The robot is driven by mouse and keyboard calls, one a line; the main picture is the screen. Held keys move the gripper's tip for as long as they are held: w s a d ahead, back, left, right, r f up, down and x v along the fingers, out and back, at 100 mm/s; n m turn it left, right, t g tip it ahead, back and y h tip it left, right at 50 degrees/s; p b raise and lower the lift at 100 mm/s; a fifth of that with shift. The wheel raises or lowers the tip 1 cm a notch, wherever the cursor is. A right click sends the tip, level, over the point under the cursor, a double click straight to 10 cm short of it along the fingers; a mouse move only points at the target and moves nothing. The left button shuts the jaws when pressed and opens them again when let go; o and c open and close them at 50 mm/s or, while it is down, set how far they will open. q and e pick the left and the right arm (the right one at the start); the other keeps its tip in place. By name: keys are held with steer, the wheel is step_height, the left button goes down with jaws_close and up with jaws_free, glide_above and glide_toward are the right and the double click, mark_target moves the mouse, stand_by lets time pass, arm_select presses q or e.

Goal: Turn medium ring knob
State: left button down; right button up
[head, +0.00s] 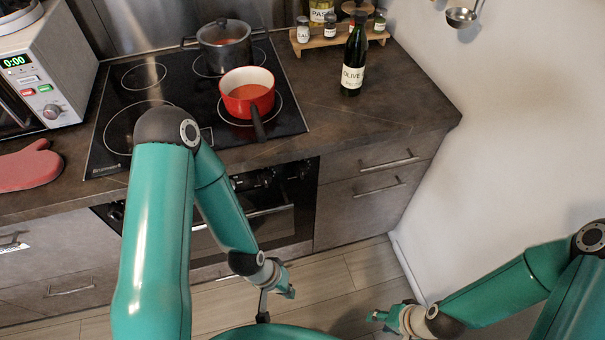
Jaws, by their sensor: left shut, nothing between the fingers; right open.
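Black control knobs (266,177) sit along the top of the oven front, below the hob (152,92); another knob (116,210) shows at the panel's left end. Part of the row is hidden behind my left arm, and I cannot tell which knob belongs to the medium ring. My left gripper (282,290) is shut and empty, low in front of the oven and well below the knobs. My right gripper (378,317) is open and empty near the floor, to the right of the left one. Neither gripper touches a knob.
A red pan (248,93) with its handle toward the front edge and a grey pot (225,47) stand on the hob. An oil bottle (354,62) stands right of it. The oven handle (268,212) runs below the knobs. A wall (520,130) bounds the right side.

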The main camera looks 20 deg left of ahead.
mark_target(302, 177)
steer(key=shift+o, duration=2)
steer(key=shift+w+f+b, duration=0.15)
steer(key=shift+w+b, duration=0.15)
steer(key=shift+b, duration=0.05)
steer(key=w+a+n+t+b, duration=0.5)
steer(key=w+a+t+b, duration=0.3)
steer(key=w+b, duration=0.7)
steer(key=s+a+r+n+t+y+b, duration=0.3)
steer(key=a+r+n+t+y+b, duration=0.3)
steer(key=a+r+b, duration=1)
steer(key=shift+m+t+h, duration=0.3)
steer(key=shift+t+h, duration=0.2)
steer(key=f+b+x, duration=0.1)
steer(key=x, duration=0.4)
steer(key=d+b+x, duration=0.1)
steer(key=b+x, duration=0.1)
steer(key=x, duration=0.3)
steer(key=w+d+f+b+x, duration=0.1)
steer(key=x, duration=0.4)
steer(key=shift+w+f, duration=0.15)
steer(key=shift+f, duration=0.2)
